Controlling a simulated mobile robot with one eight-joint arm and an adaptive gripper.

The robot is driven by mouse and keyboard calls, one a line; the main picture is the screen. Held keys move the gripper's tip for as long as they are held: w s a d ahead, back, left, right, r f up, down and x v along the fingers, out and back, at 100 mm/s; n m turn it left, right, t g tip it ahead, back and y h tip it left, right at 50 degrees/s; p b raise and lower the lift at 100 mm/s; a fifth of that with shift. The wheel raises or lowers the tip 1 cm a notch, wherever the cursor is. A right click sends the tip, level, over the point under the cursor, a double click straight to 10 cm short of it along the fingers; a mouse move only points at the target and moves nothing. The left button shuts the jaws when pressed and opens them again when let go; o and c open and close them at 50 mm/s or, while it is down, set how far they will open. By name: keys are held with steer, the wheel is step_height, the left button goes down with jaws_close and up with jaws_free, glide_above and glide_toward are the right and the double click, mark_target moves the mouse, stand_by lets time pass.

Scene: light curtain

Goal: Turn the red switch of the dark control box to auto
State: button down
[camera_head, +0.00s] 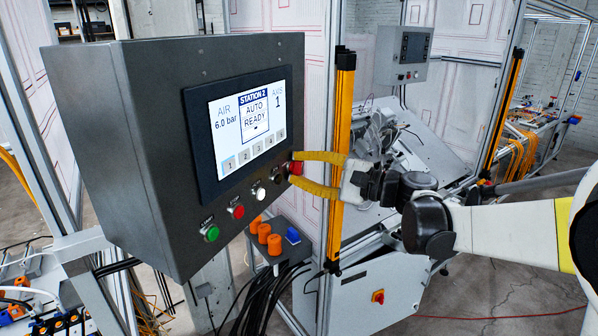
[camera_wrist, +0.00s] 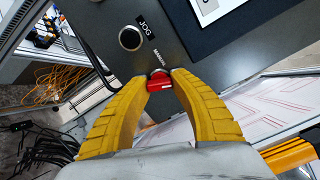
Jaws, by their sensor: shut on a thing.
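The dark control box (camera_head: 130,110) stands at the left in the head view. Its screen (camera_head: 252,125) reads "STATION 2", "AUTO", "READY". The red switch (camera_head: 296,167) is at the right end of the row of buttons on its front; it also shows in the wrist view (camera_wrist: 159,84). My gripper (camera_head: 297,168) has two yellow fingers, one on each side of the red switch. In the wrist view the fingertips close on the red switch from left and right.
Left of the switch are a white button (camera_head: 260,194), a red button (camera_head: 237,211) and a green button (camera_head: 210,233). A yellow light curtain post (camera_head: 342,150) stands just behind my gripper.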

steer(key=shift+m+b, duration=0.4)
steer(key=shift+m, duration=1.9)
steer(key=c, duration=1.1)
jaws_free()
steer(key=v, duration=1.2)
